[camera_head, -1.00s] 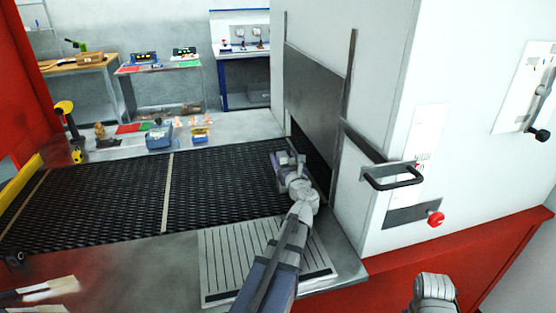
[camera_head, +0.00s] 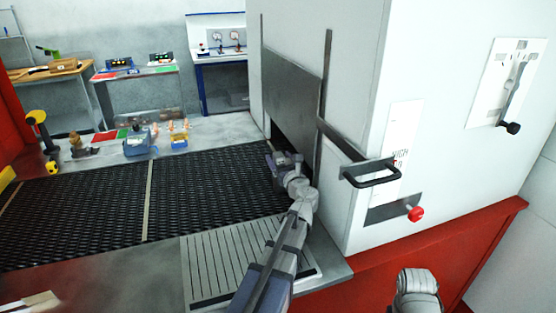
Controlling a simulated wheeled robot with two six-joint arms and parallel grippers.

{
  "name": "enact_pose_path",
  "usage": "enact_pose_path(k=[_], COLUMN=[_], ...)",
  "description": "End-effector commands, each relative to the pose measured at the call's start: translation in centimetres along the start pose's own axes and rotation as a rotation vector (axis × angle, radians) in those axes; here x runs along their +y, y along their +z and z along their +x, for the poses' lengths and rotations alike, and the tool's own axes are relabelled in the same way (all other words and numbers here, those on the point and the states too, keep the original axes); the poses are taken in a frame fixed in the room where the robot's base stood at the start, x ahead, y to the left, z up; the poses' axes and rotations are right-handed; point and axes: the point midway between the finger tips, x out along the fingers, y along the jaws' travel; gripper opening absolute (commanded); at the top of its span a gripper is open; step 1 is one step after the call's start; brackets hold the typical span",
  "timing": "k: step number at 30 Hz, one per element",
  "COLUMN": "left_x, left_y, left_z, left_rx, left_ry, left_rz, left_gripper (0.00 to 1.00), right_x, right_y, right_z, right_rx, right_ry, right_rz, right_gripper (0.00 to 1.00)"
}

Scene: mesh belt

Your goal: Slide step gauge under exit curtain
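The exit curtain appears as a grey metal panel (camera_head: 290,90) on the white machine housing, with a dark opening (camera_head: 290,138) below its lower edge. My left gripper (camera_head: 281,160) is low over the black mesh belt (camera_head: 205,190), right in front of that opening. It is seen from behind, so its fingertips and anything between them are hidden. I cannot make out the step gauge. Of my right arm only a grey link shows at the bottom right; its gripper is out of view.
A slotted grey plate (camera_head: 205,270) lies under my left arm. A black handle (camera_head: 372,174) and a red knob (camera_head: 416,214) stick out from the housing. A blue box (camera_head: 137,143) and small items stand beyond the belt. The belt's left side is clear.

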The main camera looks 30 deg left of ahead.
Motion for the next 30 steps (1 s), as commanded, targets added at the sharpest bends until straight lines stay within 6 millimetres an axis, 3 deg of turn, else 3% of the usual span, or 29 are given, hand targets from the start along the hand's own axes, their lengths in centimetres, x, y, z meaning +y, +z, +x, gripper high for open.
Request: enact_pose_path(k=[8, 9, 15, 30], left_x=[0.03, 0.03, 0.03, 0.73], left_y=[0.00, 0.00, -0.01, -0.05], left_z=[0.01, 0.01, 0.02, -0.54], left_rx=[-0.001, -0.001, 0.000, 0.000], left_ry=[0.000, 0.000, 0.000, 0.000], left_rz=[0.001, 0.001, 0.000, 0.000], left_gripper=[0.00, 0.77, 0.99, 1.00], right_x=[0.00, 0.00, 0.00, 0.00], right_y=[0.00, 0.00, 0.00, 0.01], right_z=[0.02, 0.02, 0.02, 0.04], right_rx=[0.000, 0.000, 0.000, 0.000], right_ry=[0.000, 0.000, 0.000, 0.000], right_rz=[0.000, 0.000, 0.000, 0.000], right_gripper=[0.50, 0.50, 0.50, 0.50])
